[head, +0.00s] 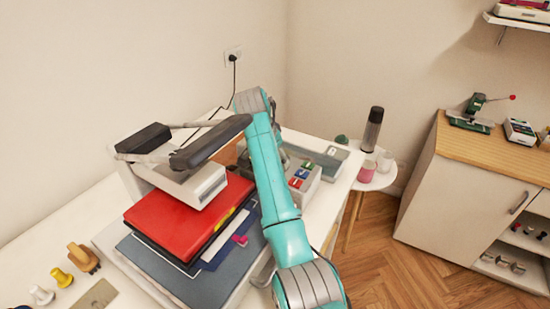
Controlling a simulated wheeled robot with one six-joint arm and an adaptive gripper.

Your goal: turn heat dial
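A press-like machine stands on the white table at the left. A grey box with red, green and blue buttons (302,176) sits to the right of my teal arm; no dial is clear there either. My arm rises from the bottom of the picture across the table and bends near the wall.
Yellow and white spools (62,277) and a brown clip-like object (84,258) lie at the table's left front. A round side table (383,180) holds a dark bottle (373,129) and a pink cup (367,171). Floor is open between it and the wooden-topped cabinet (464,149).

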